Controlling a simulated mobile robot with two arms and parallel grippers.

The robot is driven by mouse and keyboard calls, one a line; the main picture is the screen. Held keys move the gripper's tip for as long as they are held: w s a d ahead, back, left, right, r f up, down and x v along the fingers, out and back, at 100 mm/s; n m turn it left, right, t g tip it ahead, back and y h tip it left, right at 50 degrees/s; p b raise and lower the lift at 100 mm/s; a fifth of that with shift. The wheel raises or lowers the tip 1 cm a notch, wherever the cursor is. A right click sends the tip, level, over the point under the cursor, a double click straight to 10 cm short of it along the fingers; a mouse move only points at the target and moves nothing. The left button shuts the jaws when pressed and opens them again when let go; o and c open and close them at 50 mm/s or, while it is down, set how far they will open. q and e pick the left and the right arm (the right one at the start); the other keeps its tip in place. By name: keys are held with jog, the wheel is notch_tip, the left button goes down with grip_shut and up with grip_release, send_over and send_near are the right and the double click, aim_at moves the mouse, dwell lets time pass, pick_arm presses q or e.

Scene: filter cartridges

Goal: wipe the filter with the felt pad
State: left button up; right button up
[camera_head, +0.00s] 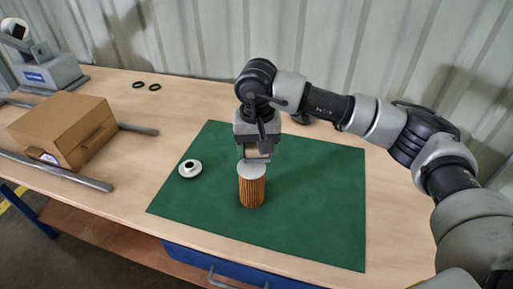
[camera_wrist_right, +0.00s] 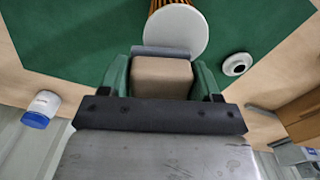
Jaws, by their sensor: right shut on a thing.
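The filter (camera_head: 251,188) stands upright on the green mat (camera_head: 320,195), with orange-brown pleats and a pale round top cap. The cap also shows in the right wrist view (camera_wrist_right: 180,36). My right gripper (camera_head: 257,152) is shut on the felt pad, a tan block (camera_wrist_right: 161,80) with a grey layer (camera_wrist_right: 161,51) on its far face. The pad is at the filter's top, overlapping the cap's edge in the wrist view. I cannot tell whether it touches the cap. My left gripper is not in view.
A small white cap with a dark centre (camera_head: 190,168) lies on the mat left of the filter. A cardboard box (camera_head: 65,130) sits between grey rails (camera_head: 55,170) at left. Two black rings (camera_head: 147,86) lie behind. The mat's right side is clear.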

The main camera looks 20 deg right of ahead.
jog(key=shift+r+p, duration=1.05)
jog(key=shift+r, duration=1.8)
jog(key=shift+r+p, duration=0.8)
jog(key=shift+r, duration=0.75)
jog(key=shift+f, duration=0.1)
